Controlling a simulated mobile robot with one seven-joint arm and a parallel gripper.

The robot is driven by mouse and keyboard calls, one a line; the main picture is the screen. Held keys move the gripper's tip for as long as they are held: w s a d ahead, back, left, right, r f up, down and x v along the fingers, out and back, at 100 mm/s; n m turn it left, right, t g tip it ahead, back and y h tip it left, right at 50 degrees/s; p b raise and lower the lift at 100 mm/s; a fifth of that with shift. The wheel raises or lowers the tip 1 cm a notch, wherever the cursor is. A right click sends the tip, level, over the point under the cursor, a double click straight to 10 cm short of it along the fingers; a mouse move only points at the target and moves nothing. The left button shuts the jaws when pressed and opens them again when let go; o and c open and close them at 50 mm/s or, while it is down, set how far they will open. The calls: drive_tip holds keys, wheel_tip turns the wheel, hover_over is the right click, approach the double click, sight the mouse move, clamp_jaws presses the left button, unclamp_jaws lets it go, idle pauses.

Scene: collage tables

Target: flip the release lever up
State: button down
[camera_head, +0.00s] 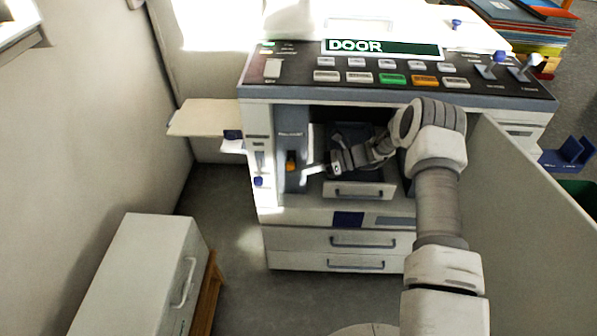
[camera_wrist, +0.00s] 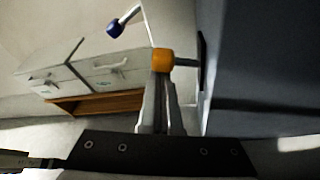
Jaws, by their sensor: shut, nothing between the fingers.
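The release lever with an orange knob (camera_head: 291,161) is inside the open front of the copier-like machine (camera_head: 262,205), at the left of the opening. In the wrist view the orange knob (camera_wrist: 163,61) sits on a dark stem coming from the grey panel at right. My gripper (camera_head: 306,171) reaches into the opening from the right, its tips close to the lever. In the wrist view the shut, empty fingers of my gripper (camera_wrist: 161,82) point at the knob, which appears right at their tips. I cannot tell whether they touch.
The display (camera_head: 382,47) reads "DOOR". The open door panel (camera_head: 535,185) stands at right. A pulled-out drawer (camera_head: 360,190) is below my gripper. A blue-knobbed lever (camera_head: 258,181) is on the machine's left side, near a side tray (camera_head: 205,117). A white cabinet (camera_head: 140,275) stands at lower left.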

drive_tip(key=shift+w+r+p, duration=0.1)
drive_tip(key=shift+r+p, duration=0.2)
drive_tip(key=shift+r, duration=0.6)
drive_tip(key=p+v, duration=0.1)
drive_tip(key=v, duration=1)
drive_tip(key=shift+d+f, duration=0.25)
drive_tip(key=shift+d, duration=0.3)
drive_tip(key=shift+s, duration=0.2)
